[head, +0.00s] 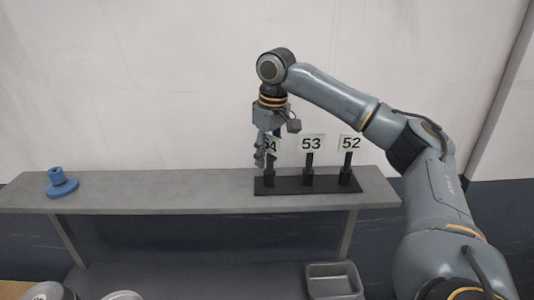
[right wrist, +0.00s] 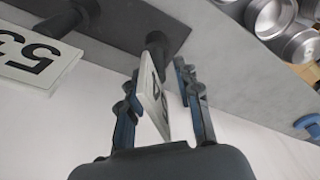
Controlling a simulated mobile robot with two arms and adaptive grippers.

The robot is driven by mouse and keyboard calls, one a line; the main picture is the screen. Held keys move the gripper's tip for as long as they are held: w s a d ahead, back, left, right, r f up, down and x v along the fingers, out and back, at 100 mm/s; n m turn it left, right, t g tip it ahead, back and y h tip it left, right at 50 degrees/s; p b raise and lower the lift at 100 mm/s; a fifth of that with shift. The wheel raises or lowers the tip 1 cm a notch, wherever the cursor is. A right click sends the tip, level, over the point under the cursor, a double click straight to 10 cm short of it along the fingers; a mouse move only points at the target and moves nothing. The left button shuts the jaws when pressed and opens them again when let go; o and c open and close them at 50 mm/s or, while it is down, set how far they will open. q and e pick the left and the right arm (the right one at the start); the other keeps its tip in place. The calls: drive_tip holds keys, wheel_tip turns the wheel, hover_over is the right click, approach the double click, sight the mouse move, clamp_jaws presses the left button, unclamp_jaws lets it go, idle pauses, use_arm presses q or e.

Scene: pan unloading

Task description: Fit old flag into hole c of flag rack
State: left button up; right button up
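The dark flag rack (head: 290,187) lies on the right part of the grey shelf, with three numbered flags upright in a row. The leftmost flag, 54 (head: 272,145), is partly hidden by my right gripper (head: 264,156). Flag 53 (head: 311,143) stands in the middle and flag 52 (head: 349,142) at the right. In the right wrist view, the fingers of my right gripper (right wrist: 160,75) are spread on both sides of flag 54's white plate (right wrist: 153,92), with gaps visible. Its dark post (right wrist: 157,46) meets the rack base. No hole letters are readable. My left gripper is out of view.
A blue stepped piece (head: 61,184) stands at the shelf's left end. The shelf top (head: 165,190) between it and the rack is clear. A grey bin (head: 334,278) sits below the shelf. Metal pots (head: 50,290) show at the bottom left.

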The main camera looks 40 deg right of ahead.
drive_tip(key=shift+r, duration=0.1)
drive_tip(key=r, duration=0.4)
drive_tip(key=s+r, duration=0.1)
drive_tip(key=r, duration=0.6)
drive_tip(key=shift+s+r, duration=0.25)
drive_tip(key=shift+r, duration=0.1)
